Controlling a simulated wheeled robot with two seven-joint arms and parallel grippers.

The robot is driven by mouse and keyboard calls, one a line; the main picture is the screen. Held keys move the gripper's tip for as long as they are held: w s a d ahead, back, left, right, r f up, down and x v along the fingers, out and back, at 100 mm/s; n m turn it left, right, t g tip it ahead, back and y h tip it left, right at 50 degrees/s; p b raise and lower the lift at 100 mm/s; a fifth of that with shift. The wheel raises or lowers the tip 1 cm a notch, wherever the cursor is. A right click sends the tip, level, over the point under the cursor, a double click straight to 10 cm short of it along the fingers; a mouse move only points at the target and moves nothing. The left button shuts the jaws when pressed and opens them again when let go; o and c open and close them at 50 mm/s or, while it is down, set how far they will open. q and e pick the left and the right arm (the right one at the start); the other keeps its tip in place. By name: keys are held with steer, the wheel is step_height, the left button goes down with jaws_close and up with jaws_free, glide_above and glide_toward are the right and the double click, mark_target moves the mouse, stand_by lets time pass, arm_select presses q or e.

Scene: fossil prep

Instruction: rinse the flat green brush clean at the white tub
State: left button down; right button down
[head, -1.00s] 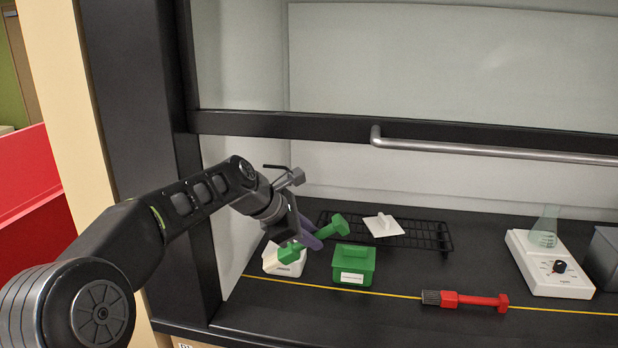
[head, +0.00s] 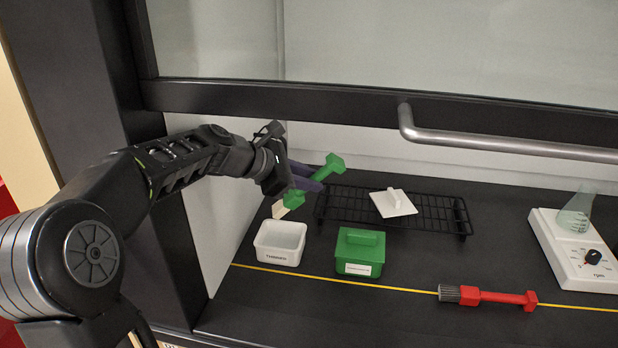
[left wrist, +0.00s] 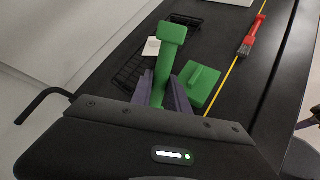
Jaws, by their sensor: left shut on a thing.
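My left gripper (head: 306,180) is shut on the green brush (head: 331,166) and holds it in the air behind and above the white tub. The brush is tilted, its block end up to the right and its pale bristle end (head: 280,209) down to the left. In the left wrist view the brush handle (left wrist: 168,62) stands up between the purple fingers (left wrist: 165,95). The open white tub (head: 279,243) has a label on its front and sits on the black bench. The bristles look apart from the tub.
A lidded green box (head: 360,252) stands right of the tub. Behind it is a black wire rack (head: 436,209) with a white lid (head: 393,203). A red brush (head: 490,297) lies near the yellow line. A stirrer (head: 575,248) with a flask stands right. A sash bar (head: 500,144) crosses above.

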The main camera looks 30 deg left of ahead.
arm_select(q)
steer(key=shift+w+d+f+b, duration=0.95)
steer(key=shift+d+f+b, duration=1)
steer(key=shift+d+f, duration=0.65)
steer(key=s+a+f+b, duration=0.2)
steer(key=a+f+b, duration=0.2)
steer(key=f+b, duration=0.1)
steer(key=shift+a+f, duration=0.3)
steer(key=shift+f, duration=0.45)
steer(key=shift+f+b, duration=0.8)
steer(key=shift+f, duration=0.05)
steer(key=shift+d, duration=0.1)
steer(key=shift+w+d, duration=0.15)
steer(key=shift+d, duration=0.35)
steer(key=shift+r, duration=0.1)
